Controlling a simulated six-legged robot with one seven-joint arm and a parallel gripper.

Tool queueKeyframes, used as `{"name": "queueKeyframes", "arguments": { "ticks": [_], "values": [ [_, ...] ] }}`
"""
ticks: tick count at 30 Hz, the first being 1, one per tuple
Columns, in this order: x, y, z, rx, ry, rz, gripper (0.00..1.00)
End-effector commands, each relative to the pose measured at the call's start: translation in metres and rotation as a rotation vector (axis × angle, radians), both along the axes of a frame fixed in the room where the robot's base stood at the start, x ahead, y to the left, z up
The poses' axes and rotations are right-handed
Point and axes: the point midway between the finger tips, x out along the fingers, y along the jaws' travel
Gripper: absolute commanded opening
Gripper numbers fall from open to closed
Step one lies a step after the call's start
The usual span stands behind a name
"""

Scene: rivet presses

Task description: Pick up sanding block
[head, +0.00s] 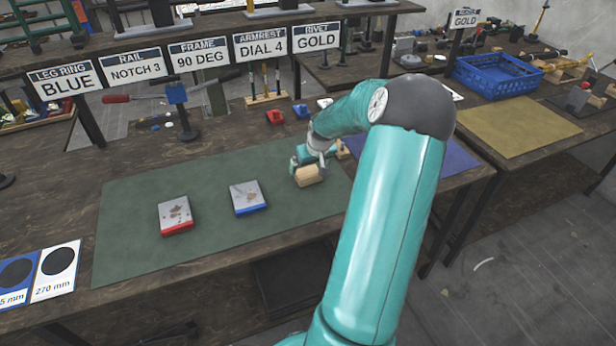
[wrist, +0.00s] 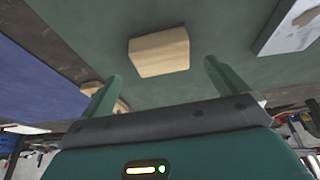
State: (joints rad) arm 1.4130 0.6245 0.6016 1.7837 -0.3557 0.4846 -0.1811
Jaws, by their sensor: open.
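The sanding block, a pale wooden block (head: 309,176), lies on the green mat (head: 130,220) near its right end. In the wrist view the block (wrist: 159,52) is just beyond the fingertips, roughly centred between them. My gripper (wrist: 162,70) is open, with one finger on each side and nothing between them. In the head view my gripper (head: 312,163) is right at the block, partly covering it. I cannot tell the exact gap to the block.
Two grey-topped blocks, one red-edged (head: 175,214) and one blue-edged (head: 248,197), lie left on the mat. A blue mat (head: 450,157) is to the right. Small red (head: 275,117) and blue (head: 301,111) pieces sit behind. A sign shelf (head: 140,50) overhangs the back.

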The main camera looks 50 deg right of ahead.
Motion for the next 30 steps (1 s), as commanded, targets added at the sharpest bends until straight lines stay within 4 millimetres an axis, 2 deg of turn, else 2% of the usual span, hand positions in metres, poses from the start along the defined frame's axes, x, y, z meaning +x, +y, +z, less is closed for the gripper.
{"name": "queueKeyframes", "arguments": {
  "ticks": [11, 20, 27, 30],
  "values": [
    [0.016, -0.005, -0.044, 0.001, 0.001, 0.002, 0.98],
    [0.018, -0.007, -0.049, -0.002, 0.0, 0.001, 0.98],
    [0.018, -0.007, -0.049, -0.002, 0.0, 0.001, 0.51],
    [0.018, -0.007, -0.048, -0.002, 0.0, 0.001, 0.49]
  ]
}}
